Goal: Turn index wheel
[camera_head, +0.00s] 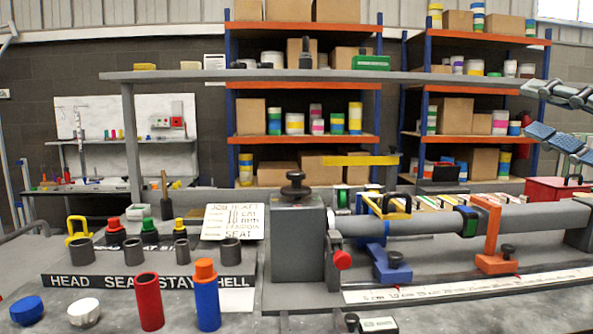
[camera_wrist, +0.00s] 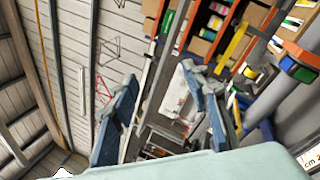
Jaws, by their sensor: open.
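A grey block-shaped head (camera_head: 297,237) stands on the bench in the middle of the head view, with a black round knob (camera_head: 295,186) on top and a red knob (camera_head: 342,260) at its lower right. A long grey tube (camera_head: 425,223) runs right from it. I cannot tell for sure which part is the index wheel. My gripper (camera_head: 528,108) shows at the upper right edge of the head view, above the bench and well away from the grey head. In the wrist view my gripper (camera_wrist: 160,75) has its two blue fingers spread with nothing between them.
A blue clamp (camera_head: 393,268) and an orange clamp (camera_head: 497,262) stand along the tube. A red cylinder (camera_head: 149,301), a blue-orange one (camera_head: 207,295) and caps are at front left. A shelf bar (camera_head: 450,77) crosses behind. A red box (camera_head: 556,190) is at right.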

